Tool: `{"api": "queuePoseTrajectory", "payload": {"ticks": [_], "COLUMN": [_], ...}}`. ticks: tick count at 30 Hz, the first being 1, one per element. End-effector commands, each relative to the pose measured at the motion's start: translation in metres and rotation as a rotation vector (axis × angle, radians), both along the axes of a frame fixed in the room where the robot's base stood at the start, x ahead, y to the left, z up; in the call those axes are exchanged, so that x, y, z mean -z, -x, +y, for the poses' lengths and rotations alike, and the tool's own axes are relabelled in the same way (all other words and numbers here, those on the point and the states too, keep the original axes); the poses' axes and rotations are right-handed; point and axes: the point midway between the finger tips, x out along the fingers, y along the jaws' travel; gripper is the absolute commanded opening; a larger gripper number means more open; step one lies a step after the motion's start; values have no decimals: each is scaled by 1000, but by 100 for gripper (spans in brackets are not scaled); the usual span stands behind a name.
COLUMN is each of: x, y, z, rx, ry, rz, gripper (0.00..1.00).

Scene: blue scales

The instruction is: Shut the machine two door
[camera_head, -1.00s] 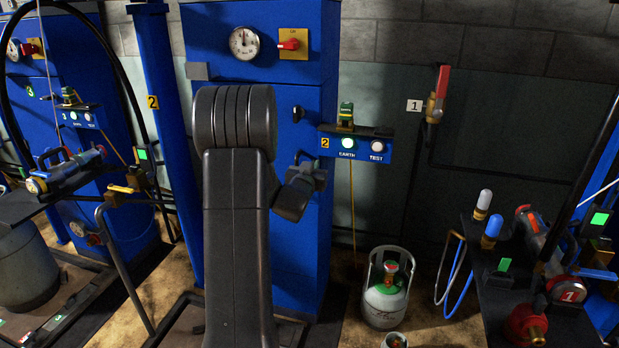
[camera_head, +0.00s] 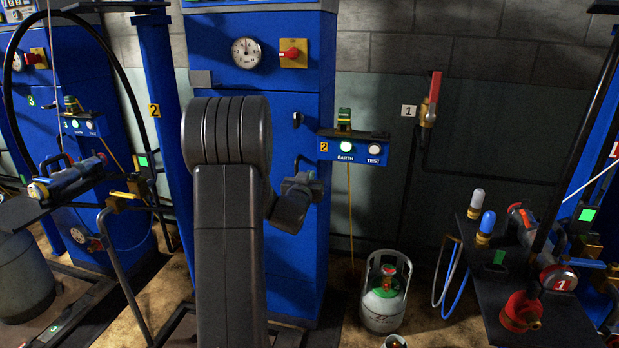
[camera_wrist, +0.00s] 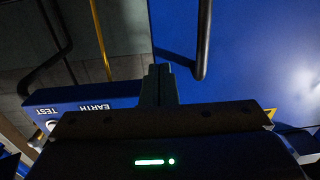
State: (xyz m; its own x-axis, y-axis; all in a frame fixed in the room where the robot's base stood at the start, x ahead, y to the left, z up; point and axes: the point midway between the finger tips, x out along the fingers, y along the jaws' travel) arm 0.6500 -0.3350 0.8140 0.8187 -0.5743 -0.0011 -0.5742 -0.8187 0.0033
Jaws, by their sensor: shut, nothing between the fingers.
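Machine two is the tall blue cabinet (camera_head: 275,85) in the middle of the head view. Its door (camera_head: 300,145) is the lower blue front panel, with a small black handle (camera_head: 298,118) near the right edge. The door looks about flush with the cabinet, but my arm hides its left part, so I cannot tell whether it is fully shut. My gripper (camera_head: 309,166) is in front of the door, below the handle. In the upside-down wrist view its fingers (camera_wrist: 158,86) are together and empty, with a dark bar (camera_wrist: 203,40) and blue panel beyond them.
A blue EARTH/TEST box (camera_head: 355,148) juts out right of the cabinet. A gas bottle (camera_head: 384,295) stands on the floor below it. A cluttered dark bench (camera_head: 560,325) is at the right. Machine three (camera_head: 75,80) and its bench are at the left.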

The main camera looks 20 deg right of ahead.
Motion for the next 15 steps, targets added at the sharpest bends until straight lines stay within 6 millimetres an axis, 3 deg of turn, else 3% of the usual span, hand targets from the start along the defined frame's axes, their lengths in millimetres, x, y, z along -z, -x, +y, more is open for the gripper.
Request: {"api": "queuePoseTrajectory", "payload": {"ticks": [15], "x": [-1], "y": [64], "z": [49], "rx": [-2], "ry": [-2], "rz": [0], "gripper": [0]}}
